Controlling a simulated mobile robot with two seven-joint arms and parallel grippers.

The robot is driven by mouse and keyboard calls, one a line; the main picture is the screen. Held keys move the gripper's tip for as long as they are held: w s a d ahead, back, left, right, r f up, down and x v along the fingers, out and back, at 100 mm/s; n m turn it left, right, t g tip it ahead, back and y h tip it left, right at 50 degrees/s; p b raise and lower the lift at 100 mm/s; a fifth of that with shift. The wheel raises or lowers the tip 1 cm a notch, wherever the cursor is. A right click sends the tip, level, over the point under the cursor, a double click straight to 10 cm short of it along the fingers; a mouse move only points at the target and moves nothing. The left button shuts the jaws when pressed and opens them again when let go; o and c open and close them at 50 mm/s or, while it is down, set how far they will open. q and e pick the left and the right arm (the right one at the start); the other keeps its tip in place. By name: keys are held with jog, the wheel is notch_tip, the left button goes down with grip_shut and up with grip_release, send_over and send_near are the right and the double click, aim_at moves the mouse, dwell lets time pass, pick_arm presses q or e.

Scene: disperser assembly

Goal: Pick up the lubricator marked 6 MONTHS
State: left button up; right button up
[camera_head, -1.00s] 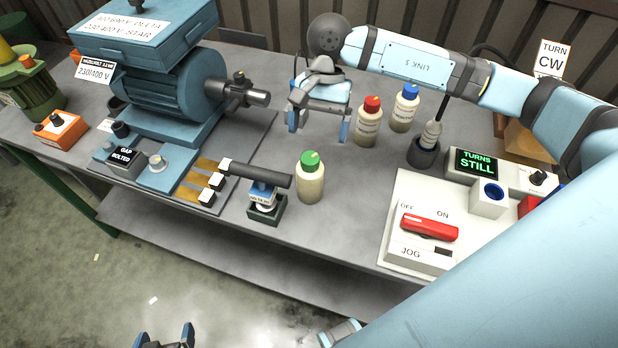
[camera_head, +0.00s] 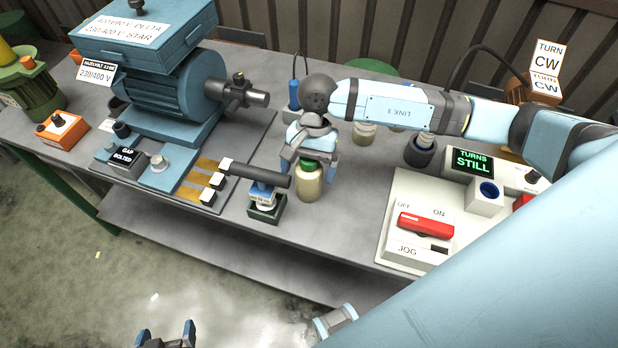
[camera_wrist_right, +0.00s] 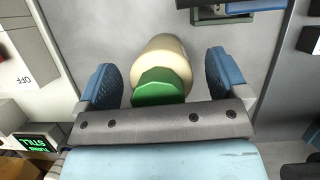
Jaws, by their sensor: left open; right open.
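A cream bottle with a green cap (camera_head: 309,187) stands upright on the bench. It also shows in the right wrist view (camera_wrist_right: 165,72), between the open blue fingers of my right gripper (camera_wrist_right: 160,80), with a gap on each side. In the head view the right gripper (camera_head: 307,165) is over this bottle, its fingers beside the cap. Another cream bottle (camera_head: 363,133) is partly hidden behind my right forearm. No 6 MONTHS marking is readable on either bottle. My left gripper (camera_head: 165,338) is open and empty at the bottom edge, in front of the bench.
A small dark stand with a blue-topped part (camera_head: 264,203) is close left of the green-capped bottle, under a dark horizontal bar (camera_head: 258,174). The motor (camera_head: 170,95) stands further left. A white switch panel (camera_head: 400,255) is at right. Bench between bottle and panel is clear.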

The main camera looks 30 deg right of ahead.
jog(key=c, duration=1.7)
